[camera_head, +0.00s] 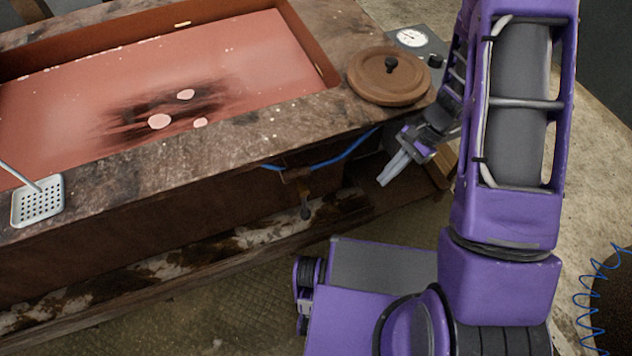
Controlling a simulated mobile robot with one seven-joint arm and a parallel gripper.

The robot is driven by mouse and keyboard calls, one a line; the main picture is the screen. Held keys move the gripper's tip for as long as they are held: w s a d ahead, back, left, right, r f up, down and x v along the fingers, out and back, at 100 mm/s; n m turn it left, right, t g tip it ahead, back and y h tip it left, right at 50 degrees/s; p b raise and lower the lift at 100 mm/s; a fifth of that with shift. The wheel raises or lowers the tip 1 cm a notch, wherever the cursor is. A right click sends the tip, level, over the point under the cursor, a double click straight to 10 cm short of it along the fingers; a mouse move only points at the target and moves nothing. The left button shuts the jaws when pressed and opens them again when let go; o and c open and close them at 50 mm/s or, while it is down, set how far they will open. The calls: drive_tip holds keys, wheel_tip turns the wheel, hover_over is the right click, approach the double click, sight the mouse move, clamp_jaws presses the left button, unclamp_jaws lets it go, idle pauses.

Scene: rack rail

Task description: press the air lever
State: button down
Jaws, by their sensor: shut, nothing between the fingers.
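A small lever (305,197) with a dark knob hangs below the front edge of the bench. A brass-coloured fitting is above it, with a blue hose running to it. I take this to be the air lever. My gripper (385,181) is shut and empty, its pale fingers pointing down and to the left. In the picture it is right of the lever and a little higher, with a clear gap between them. How far apart they are in depth I cannot tell.
The wooden bench (270,130) holds a sunken reddish tray (250,50). A round brown lid (375,80) with a black knob sits at its right end, beside a gauge box (412,38). A perforated skimmer (38,203) lies at the left. A low ledge (230,245) runs below.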

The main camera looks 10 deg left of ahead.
drive_tip(key=a+f+m+y, duration=0.3)
drive_tip(key=a+m, duration=0.1)
drive_tip(key=a, duration=0.1)
drive_tip(key=shift+s+f+t, duration=0.25)
drive_tip(key=shift+s+t, duration=0.1)
drive_tip(key=shift+t, duration=0.05)
drive_tip(key=shift+a, duration=0.1)
approach(307, 210)
drive_tip(key=x, duration=0.6)
drive_tip(key=shift+w+f, duration=0.1)
drive_tip(key=shift+w, duration=0.1)
drive_tip(key=shift+f+b, duration=0.15)
drive_tip(key=shift+b, duration=0.2)
